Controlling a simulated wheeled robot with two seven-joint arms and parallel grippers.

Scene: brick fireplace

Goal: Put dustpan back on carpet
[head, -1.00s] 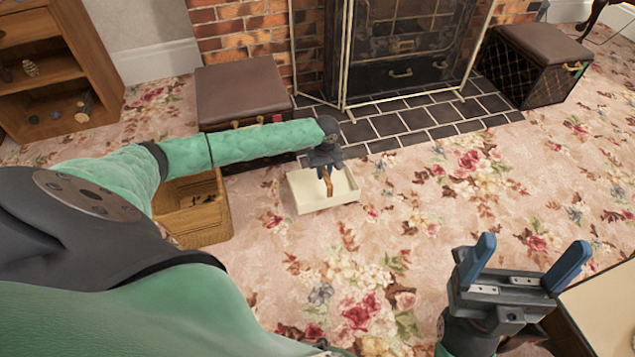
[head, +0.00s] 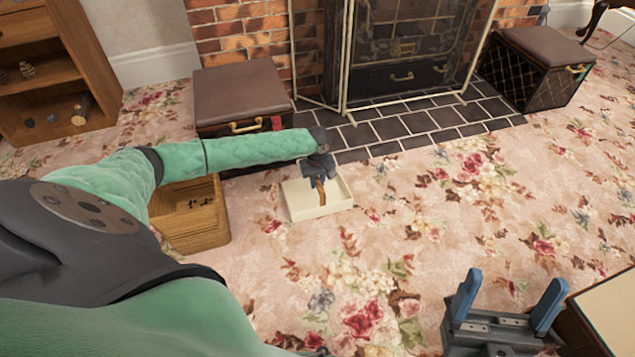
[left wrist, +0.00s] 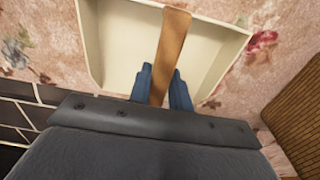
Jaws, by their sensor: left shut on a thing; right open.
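The dustpan (head: 334,203) is a cream, shallow tray with a brown handle, lying roughly level over the floral carpet (head: 400,250) just in front of the hearth. My left gripper (head: 318,182) reaches down to it from above and is shut on the brown handle. In the left wrist view the handle (left wrist: 168,45) runs between the two blue fingers (left wrist: 160,78), with the cream pan (left wrist: 118,45) around and beyond it. I cannot tell whether the pan touches the carpet or hangs just above it. My right gripper (head: 507,300) is open and empty at the lower right.
A wooden box (head: 190,232) stands left of the dustpan, under my left arm. A brown-topped chest (head: 240,92) stands behind it, beside the dark tiled hearth (head: 390,130). A pale-topped piece (head: 610,310) is near my right gripper. The middle carpet is clear.

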